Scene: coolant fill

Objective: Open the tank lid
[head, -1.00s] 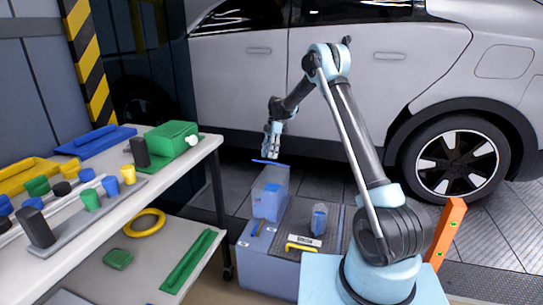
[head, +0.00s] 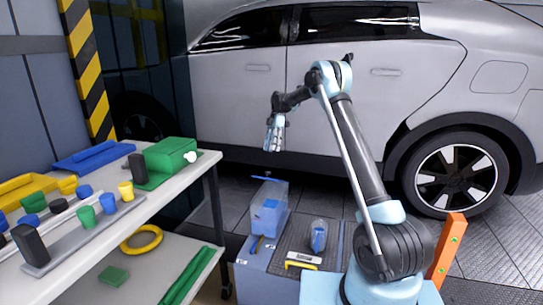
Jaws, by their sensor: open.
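The tank (head: 268,211) is a translucent box with blue liquid inside. It stands on a grey-blue cabinet below my arm, near the middle of the head view. Its blue lid (head: 266,178) shows as a thin slab at the top and looks tilted; whether it is still joined to the tank is too small to tell. My gripper (head: 273,148) points down above the lid, with a clear gap between them. It is open, with nothing seen between its fingers.
A clear container with a blue mark (head: 318,237) and a yellow-handled item (head: 300,265) lie right of the tank. A workbench (head: 130,222) with coloured parts stands at left. A grey car (head: 350,110) is behind my arm. An orange post (head: 446,250) stands at right.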

